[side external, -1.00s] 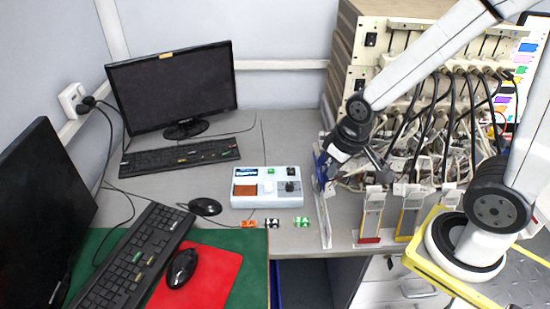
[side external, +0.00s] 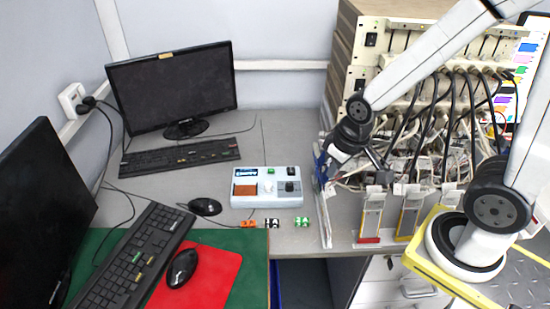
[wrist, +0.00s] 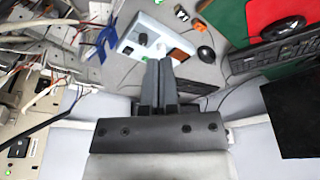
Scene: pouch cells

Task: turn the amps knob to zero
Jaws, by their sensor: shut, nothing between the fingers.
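A white control box (side external: 265,201) lies on the grey desk, with a small blue display, a brown-orange panel, a pale knob (side external: 269,187) and a black knob (side external: 290,187) on its top. I cannot read which knob is for amps. In the wrist view the box (wrist: 128,48) lies beyond my fingers, with its black knob (wrist: 142,39) showing. My gripper (wrist: 158,62) is shut and empty, its fingers side by side. In the side view my gripper (side external: 382,170) is to the right of the box, near the cabling, apart from the knobs.
A rack of instruments with many cables (side external: 440,90) stands at the right, with blue clips (wrist: 100,42) near the box. Small orange, black and green pieces (side external: 273,223) lie before the box. A black mouse (side external: 205,207) and keyboard (side external: 180,157) are left.

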